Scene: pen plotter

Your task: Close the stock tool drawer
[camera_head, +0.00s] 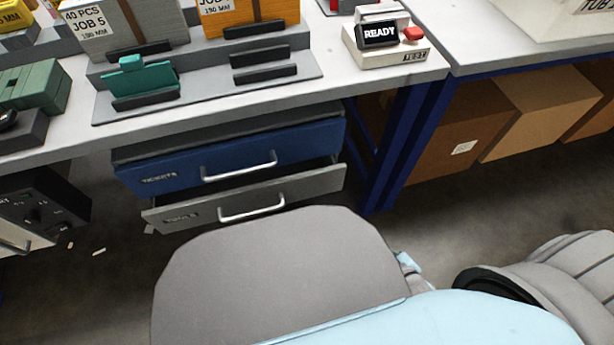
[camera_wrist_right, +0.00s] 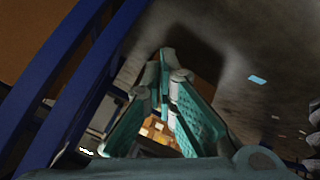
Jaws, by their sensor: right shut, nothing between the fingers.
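The grey lower drawer (camera_head: 290,194), with a worn label that seems to read TOOLS, stands partly pulled out under the bench in the head view. Its pale bar handle (camera_head: 252,213) faces me, and a narrow gap shows its dark inside. The blue upper drawer (camera_head: 310,150), with its own bar handle (camera_head: 240,172), sits directly above and further back. My right gripper (camera_wrist_right: 167,62) shows in the right wrist view with its teal fingers shut and empty, beside blue bench legs. It is not visible in the head view. My left gripper is in neither view.
Blue bench legs (camera_head: 393,150) stand right of the drawers. Cardboard boxes (camera_head: 540,110) sit under the right bench. A dark control box (camera_head: 45,205) hangs at the left. A READY display (camera_head: 378,33) stands on the bench. Bare floor shows between the drawers and boxes.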

